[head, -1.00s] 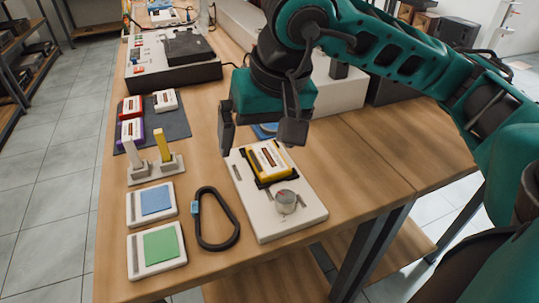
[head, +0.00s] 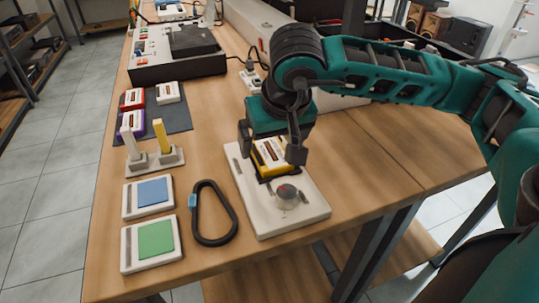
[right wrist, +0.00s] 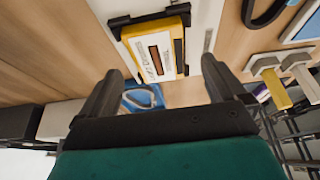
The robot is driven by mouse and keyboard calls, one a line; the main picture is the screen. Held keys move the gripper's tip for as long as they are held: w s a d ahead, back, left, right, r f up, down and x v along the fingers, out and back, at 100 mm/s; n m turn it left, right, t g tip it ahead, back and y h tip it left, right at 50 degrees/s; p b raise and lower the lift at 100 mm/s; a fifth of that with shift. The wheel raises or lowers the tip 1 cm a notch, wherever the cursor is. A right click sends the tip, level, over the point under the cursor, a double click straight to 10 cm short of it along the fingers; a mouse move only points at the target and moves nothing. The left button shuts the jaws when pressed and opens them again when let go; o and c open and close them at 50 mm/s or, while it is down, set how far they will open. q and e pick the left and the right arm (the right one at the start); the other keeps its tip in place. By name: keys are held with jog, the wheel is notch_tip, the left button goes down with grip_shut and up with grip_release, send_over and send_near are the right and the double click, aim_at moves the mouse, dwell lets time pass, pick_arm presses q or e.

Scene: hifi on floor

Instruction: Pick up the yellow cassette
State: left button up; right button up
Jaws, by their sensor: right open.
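The yellow cassette (head: 270,155) has a white label and lies in a black holder on a white device (head: 255,207) with a round knob. In the right wrist view the cassette (right wrist: 179,48) sits ahead of the fingers, at the top middle. My right gripper (head: 271,152) is open, with one finger on each side of the cassette in the head view. In the right wrist view its fingers (right wrist: 158,88) are apart and nothing is between them. I cannot tell whether they touch the cassette. My left gripper is not in view.
A black cable loop (head: 230,225) lies left of the device. Beside it are pads with blue (head: 153,192) and green (head: 156,238) squares, and a stand with upright sticks (head: 165,160). A dark mat (head: 178,118) holds red, purple and white cassettes. A dark deck (head: 170,70) stands behind.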

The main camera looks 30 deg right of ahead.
aim_at(271, 153)
jog(key=shift+x, duration=1.55)
jog(key=shift+s, duration=0.1)
jog(key=shift+c, duration=0.3)
jog(key=c, duration=1.2)
jog(key=shift+r, duration=0.1)
jog(key=shift+r, duration=0.1)
